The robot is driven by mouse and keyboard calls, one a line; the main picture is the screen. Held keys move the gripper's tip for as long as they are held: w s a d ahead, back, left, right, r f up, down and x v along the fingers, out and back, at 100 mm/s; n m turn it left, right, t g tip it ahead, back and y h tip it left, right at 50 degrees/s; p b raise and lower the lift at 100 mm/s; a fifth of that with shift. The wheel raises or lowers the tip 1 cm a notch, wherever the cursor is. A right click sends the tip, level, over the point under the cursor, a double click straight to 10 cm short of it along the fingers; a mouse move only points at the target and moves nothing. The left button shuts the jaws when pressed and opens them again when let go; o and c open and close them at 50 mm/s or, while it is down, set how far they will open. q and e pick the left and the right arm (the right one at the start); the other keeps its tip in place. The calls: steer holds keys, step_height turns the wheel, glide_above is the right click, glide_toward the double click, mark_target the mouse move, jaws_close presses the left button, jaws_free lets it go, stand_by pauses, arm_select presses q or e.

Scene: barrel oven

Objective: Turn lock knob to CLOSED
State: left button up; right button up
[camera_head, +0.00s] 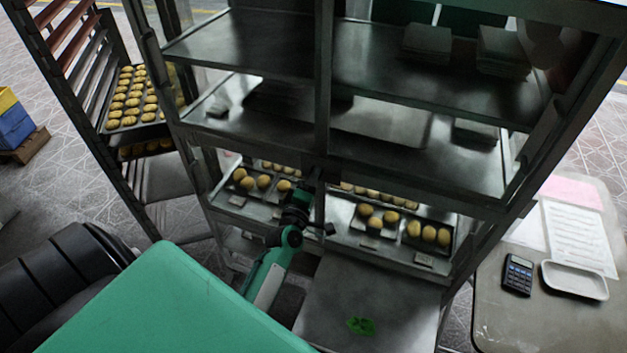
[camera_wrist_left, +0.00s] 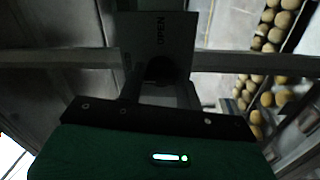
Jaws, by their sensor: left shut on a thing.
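The lock plate (camera_wrist_left: 172,28) is a grey panel with the word OPEN on it, on the cabinet's metal bar in the left wrist view. It shows small and dark on the middle post in the head view (camera_head: 320,166). The dark lock knob (camera_wrist_left: 160,70) sits at the lower part of the plate, and its outline is hard to make out. My left gripper (camera_head: 310,185) reaches up to the lock from below and is shut on the knob; its fingers (camera_wrist_left: 158,88) are dark in the wrist view. The knob's exact angle and any CLOSED mark cannot be made out. My right gripper is out of view.
The metal cabinet (camera_head: 325,75) has several shelves; trays of buns (camera_head: 400,225) lie on the lower ones. A rack with buns (camera_head: 130,100) stands at left. A table (camera_head: 500,325) with a calculator (camera_head: 517,274) and white dish (camera_head: 575,281) is at right. Blue and yellow crates (camera_head: 14,128) stand far left.

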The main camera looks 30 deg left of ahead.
arm_select(q)
steer(key=shift+f, duration=0.15)
steer(key=o, duration=0.9)
steer(key=shift+o, duration=0.2)
steer(key=shift+a, duration=0.1)
steer(key=shift+s, duration=0.1)
steer(key=b+v, duration=0.4)
steer(key=v, duration=0.9)
steer(key=shift+s+b, duration=0.35)
